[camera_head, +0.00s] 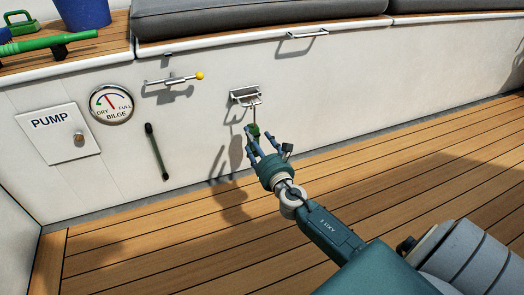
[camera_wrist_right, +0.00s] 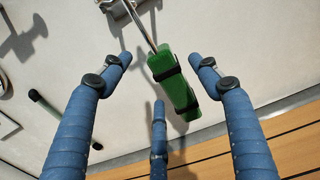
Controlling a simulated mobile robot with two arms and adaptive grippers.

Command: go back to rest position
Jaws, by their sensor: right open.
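My right gripper (camera_head: 266,145) is open, its blue fingers spread in front of the white cockpit wall. A green grip with black bands (camera_wrist_right: 176,84) hangs on a thin metal rod (camera_wrist_right: 143,22) between the spread fingers. A gap shows on the left finger's side; the right fingertip is very near the grip, and I cannot tell if they touch. In the head view the green grip (camera_head: 254,131) hangs below a metal bracket (camera_head: 245,94) on the wall. My left gripper is not in view.
A blue bucket (camera_head: 85,13) and green tool (camera_head: 45,44) are on the bench. The teak floor (camera_head: 180,250) is clear.

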